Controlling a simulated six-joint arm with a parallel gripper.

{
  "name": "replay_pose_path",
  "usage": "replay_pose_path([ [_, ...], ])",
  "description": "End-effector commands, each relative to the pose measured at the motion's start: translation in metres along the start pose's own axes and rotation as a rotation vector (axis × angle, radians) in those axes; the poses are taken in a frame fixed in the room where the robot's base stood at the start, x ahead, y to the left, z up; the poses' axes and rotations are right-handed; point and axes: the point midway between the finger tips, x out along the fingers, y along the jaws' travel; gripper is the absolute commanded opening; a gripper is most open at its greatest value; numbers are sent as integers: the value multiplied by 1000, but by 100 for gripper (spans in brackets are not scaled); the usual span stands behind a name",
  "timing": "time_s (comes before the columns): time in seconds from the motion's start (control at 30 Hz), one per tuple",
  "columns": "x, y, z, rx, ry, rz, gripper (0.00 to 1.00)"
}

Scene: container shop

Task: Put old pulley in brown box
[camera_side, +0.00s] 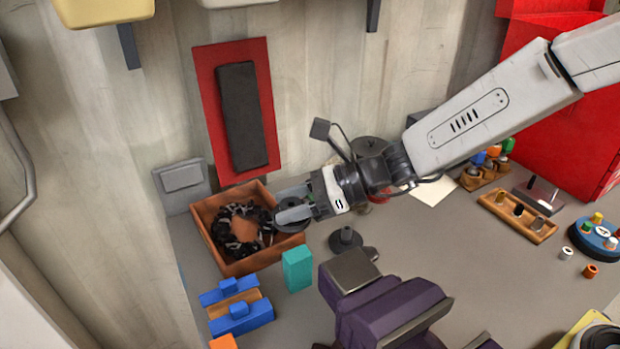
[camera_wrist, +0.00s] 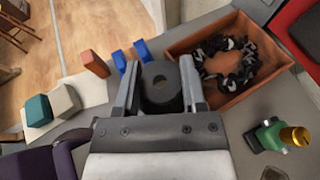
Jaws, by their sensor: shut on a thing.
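The brown box (camera_side: 264,263) stands open on the bench, left of centre in the side view. A ring of dark chain-like pieces (camera_side: 240,229) lies inside it. My gripper (camera_side: 294,214) is at the box's right rim and is shut on a dark round pulley. I cannot tell the pulley's exact height over the rim.
A teal block (camera_side: 298,269) and a blue clamp-like thing (camera_side: 236,308) stand in front of the box. A dark round-based part (camera_side: 345,240) is right of it. A purple and grey machine (camera_side: 385,305) fills the front. A red wall panel (camera_side: 262,75) hangs behind.

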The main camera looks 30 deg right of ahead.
Motion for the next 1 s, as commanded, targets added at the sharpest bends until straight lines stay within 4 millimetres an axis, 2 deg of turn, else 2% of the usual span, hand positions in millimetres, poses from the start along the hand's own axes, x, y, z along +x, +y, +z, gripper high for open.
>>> replay_pose_path([
  [0.37, 6, -5, -1, 3, 0, -10, 0],
  [1.0, 76, -53, -12, 2, 0, -10, 0],
])
